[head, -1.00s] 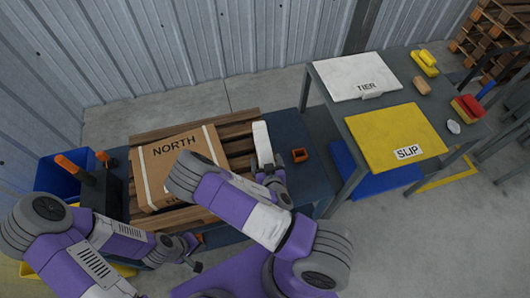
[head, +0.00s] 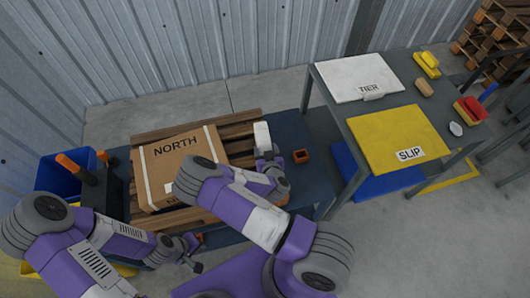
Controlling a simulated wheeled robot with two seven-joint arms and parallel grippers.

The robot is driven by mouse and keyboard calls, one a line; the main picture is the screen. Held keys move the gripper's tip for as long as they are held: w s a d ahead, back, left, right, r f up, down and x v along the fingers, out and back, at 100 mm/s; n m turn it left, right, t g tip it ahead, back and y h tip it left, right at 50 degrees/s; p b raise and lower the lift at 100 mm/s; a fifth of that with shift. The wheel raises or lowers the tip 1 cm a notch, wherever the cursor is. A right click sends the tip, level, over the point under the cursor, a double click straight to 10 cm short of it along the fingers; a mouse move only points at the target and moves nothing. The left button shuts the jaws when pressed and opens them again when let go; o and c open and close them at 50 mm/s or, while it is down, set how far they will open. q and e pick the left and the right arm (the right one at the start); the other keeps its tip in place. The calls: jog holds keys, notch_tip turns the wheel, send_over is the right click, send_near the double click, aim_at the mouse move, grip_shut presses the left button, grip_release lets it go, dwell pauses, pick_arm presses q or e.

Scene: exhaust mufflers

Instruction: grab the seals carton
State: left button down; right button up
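A small white box (head: 262,133) stands at the right end of the wooden pallet; no writing on it can be read, so I cannot confirm it is the seals carton. My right gripper (head: 265,153) is at the near side of this white box and overlaps its lower part. Its fingers are too small and hidden to tell whether they grip it. A large brown carton marked NORTH (head: 177,144) lies on the pallet to the left, partly behind my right arm. My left gripper (head: 193,255) is low at the pallet's near edge, apart from the cartons, apparently open and empty.
The pallet (head: 240,120) rests on a dark blue bench. A blue bin (head: 65,172) and orange-handled tools are left. The right table holds a white TIER board (head: 352,75) and yellow SLIP board (head: 395,135).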

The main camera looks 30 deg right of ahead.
grip_shut()
jog(key=shift+r, duration=0.1)
